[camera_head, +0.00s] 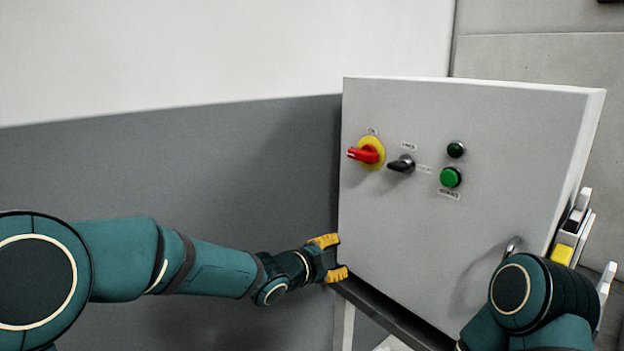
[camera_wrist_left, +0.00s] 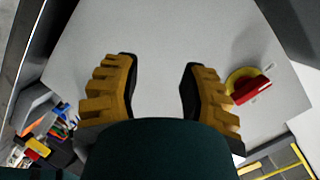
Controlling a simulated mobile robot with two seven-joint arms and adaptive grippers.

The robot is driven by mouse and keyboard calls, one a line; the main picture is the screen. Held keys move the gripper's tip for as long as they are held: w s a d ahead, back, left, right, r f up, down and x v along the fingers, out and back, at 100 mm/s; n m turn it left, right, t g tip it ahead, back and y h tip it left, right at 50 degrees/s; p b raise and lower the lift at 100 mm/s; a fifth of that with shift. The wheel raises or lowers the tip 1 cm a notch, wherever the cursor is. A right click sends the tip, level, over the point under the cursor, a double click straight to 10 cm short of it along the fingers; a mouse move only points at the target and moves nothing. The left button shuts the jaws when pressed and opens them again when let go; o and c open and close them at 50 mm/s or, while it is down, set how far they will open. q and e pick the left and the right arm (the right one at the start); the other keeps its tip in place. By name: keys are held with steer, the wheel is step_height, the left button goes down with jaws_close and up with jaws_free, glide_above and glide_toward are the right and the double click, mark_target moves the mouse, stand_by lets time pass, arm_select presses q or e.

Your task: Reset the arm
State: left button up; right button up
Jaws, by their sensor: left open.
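My left gripper (camera_head: 333,258) is open and empty at the lower left edge of a light grey control box, with its yellow fingers apart. In the left wrist view, the open left gripper (camera_wrist_left: 160,85) faces the box's panel (camera_wrist_left: 155,30). My right arm shows at the lower right of the head view, but its gripper is not clearly seen.
A yellow and white device (camera_head: 562,254) is at the box's right side. A white and grey wall (camera_head: 180,150) stands behind.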

arm_select(q)
steer(key=s+a+f+n+g+y, duration=0.1)
steer(key=s+a+f+n+y, duration=0.2)
steer(key=f, duration=0.6)
steer(key=s+a+f+n+g, duration=0.2)
steer(key=s+a+f+n, duration=0.25)
steer(key=f, duration=0.35)
steer(key=s+a+f+n+g+y, duration=0.1)
steer(key=s+a+f+n+y, duration=0.15)
steer(key=f+n, duration=0.45)
steer(key=s+a+f+n+g, duration=0.2)
steer(key=s+f, duration=0.4)
steer(key=s, duration=0.3)
steer(key=s+a+f+n+g+y, duration=0.1)
steer(key=s+a+f+n+g, duration=0.2)
steer(key=s+f, duration=0.4)
steer(key=shift+s+a+f+n, duration=0.15)
steer(key=shift+s+a+n, duration=0.45)
steer(key=shift+s+n, duration=0.6)
